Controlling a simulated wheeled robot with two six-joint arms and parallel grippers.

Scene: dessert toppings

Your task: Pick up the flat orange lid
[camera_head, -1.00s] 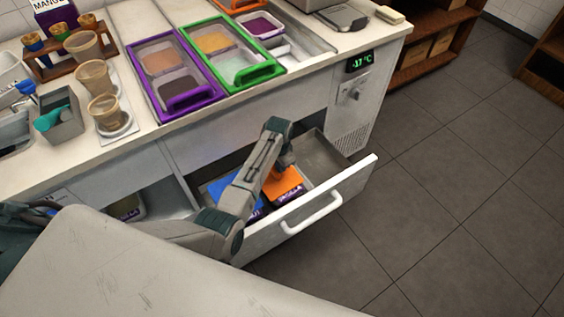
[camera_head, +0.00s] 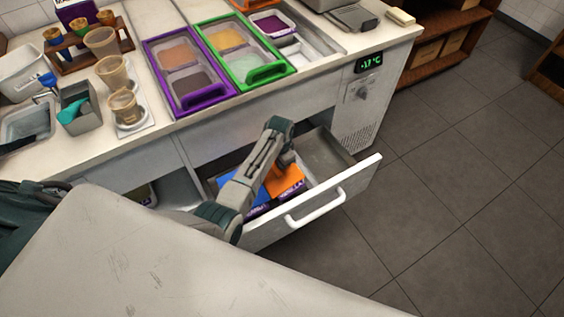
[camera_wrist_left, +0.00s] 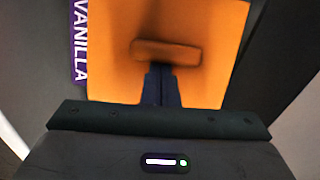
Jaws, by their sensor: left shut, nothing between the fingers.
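The flat orange lid (camera_head: 287,181) lies in the open drawer, over a purple-edged tub marked VANILLA. In the left wrist view the lid (camera_wrist_left: 112,60) fills the middle, with a raised bar handle (camera_wrist_left: 165,50) across it. My left gripper (camera_wrist_left: 161,72) is shut and empty. Its fingertips show over the lid, just below the handle in that view; I cannot tell whether they touch it. In the head view my left gripper (camera_head: 286,158) reaches down into the drawer, and my wrist hides part of the lid. My right gripper is not in view.
A blue lid (camera_head: 256,194) lies left of the orange one, partly behind my arm. The drawer front (camera_head: 335,195) has a white handle (camera_head: 315,208). The drawer's right part (camera_head: 322,160) is empty. Purple (camera_head: 203,98) and green (camera_head: 266,74) framed covers are on the counter.

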